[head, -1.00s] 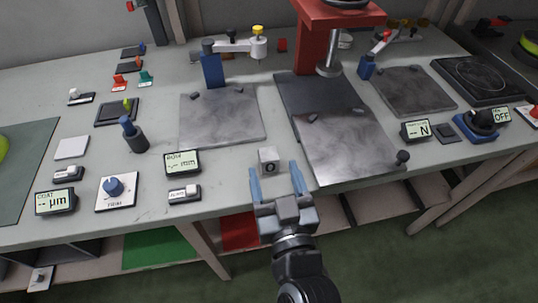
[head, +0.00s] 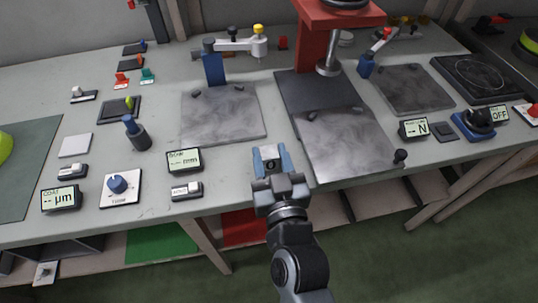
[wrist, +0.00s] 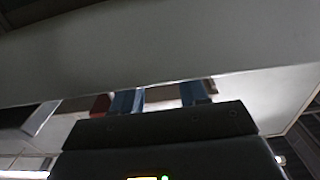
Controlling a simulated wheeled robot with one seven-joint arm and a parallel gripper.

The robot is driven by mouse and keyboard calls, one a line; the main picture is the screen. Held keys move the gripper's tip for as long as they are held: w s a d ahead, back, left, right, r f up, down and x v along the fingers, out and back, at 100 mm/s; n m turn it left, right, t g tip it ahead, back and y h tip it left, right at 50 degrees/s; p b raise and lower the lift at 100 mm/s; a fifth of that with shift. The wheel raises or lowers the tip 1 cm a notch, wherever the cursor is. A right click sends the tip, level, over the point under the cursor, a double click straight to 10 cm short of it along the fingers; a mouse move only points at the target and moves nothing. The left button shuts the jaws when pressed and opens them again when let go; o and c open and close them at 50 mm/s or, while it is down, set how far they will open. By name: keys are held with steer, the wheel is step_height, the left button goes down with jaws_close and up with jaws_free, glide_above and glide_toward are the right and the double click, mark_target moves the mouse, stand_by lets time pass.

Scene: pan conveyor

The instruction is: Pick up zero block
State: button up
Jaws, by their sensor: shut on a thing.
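The zero block (head: 270,165) is a small grey cube. In the head view it sits between the two blue fingers of my gripper (head: 270,152), near the front edge of the bench. The fingers are closed on its sides and hide most of it. Whether it is lifted off the bench top is hard to tell. In the wrist view the blue fingers of my gripper (wrist: 160,96) show apart, and the block cannot be made out clearly between them.
The bench (head: 232,193) carries a small display box (head: 184,160) to the left of my gripper and a grey plate (head: 345,145) to the right. Another grey plate (head: 222,115) lies behind. A red press (head: 310,45) stands farther back.

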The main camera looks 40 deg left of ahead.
jaws_close()
steer(key=shift+r, duration=0.1)
